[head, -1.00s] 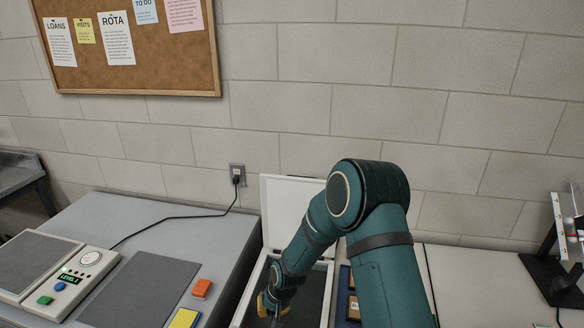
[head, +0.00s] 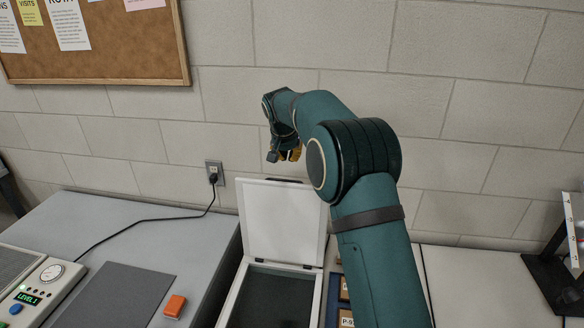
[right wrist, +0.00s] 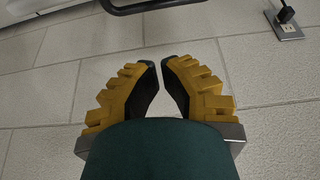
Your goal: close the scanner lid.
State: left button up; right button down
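The scanner (head: 232,296) stands open, a pale box with a dark bed (head: 275,296). Its white lid (head: 283,222) stands upright at the back, near the wall. A dark handle (head: 284,180) is on the lid's top edge. My right gripper (head: 288,155) is just above the lid's top edge, apart from it, with its yellow-padded fingers pointing down. In the right wrist view the gripper (right wrist: 159,66) holds nothing, and its fingertips nearly meet. A dark bar (right wrist: 150,8), seemingly the handle, crosses the top of that view. My left gripper is out of view.
A grey table (head: 110,235) left of the scanner holds a control box (head: 42,288), a dark mat (head: 115,297) and an orange block (head: 174,306). A cable runs to the wall socket (head: 214,173). A dark stand (head: 555,285) is at far right.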

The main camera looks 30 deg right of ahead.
notch_tip(320, 180, down, 7)
jog(key=shift+w+d+f+p, duration=0.2)
jog(key=shift+w+d+p, duration=0.05)
jog(key=shift+p, duration=0.05)
dwell(0.7)
dwell(0.4)
